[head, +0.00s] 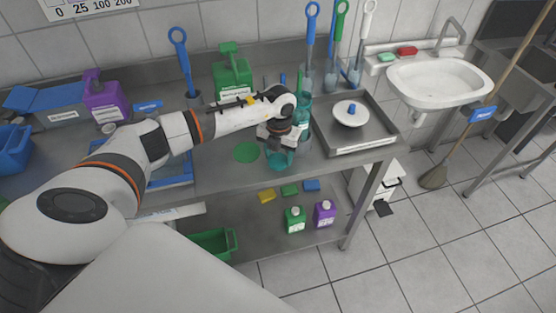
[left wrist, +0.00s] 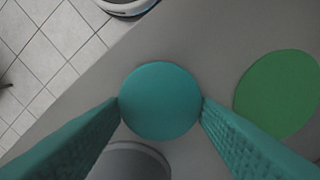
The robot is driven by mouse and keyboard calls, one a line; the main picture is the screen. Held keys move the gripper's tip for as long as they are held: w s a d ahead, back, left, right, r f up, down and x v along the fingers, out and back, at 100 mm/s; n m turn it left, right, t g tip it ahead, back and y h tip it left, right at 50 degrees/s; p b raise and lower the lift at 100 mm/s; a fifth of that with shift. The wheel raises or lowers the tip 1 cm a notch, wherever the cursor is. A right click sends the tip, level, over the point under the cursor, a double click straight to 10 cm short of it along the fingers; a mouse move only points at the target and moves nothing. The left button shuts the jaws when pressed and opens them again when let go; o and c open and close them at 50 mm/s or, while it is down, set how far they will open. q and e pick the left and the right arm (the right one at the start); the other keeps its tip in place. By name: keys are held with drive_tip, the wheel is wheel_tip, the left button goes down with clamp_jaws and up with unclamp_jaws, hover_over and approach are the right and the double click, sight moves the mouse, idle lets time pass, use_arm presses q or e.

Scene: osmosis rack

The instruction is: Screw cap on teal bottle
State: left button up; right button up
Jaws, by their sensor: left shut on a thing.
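My left gripper (head: 278,145) points down over the front part of the steel bench. In the left wrist view its two teal-padded fingers (left wrist: 160,108) touch opposite sides of a round teal disc, the cap (left wrist: 160,100), seen from above. In the head view a teal bottle (head: 280,160) shows just below the fingers. The cap hides what lies beneath it, so I cannot tell whether it sits on the bottle neck. Another teal vessel (head: 304,110) stands behind the gripper, partly hidden. My right gripper is not in view.
A flat green disc (head: 246,152) lies on the bench left of the gripper. A steel tray (head: 375,136) with a white dish stands to the right. A green jug (head: 232,72) and brushes stand behind. The bench's front edge is close to the gripper.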

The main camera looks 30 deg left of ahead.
sight(279, 158)
use_arm(q)
wheel_tip(279, 158, up, 10)
drive_tip(key=b, duration=0.2)
drive_tip(key=shift+b, duration=0.35)
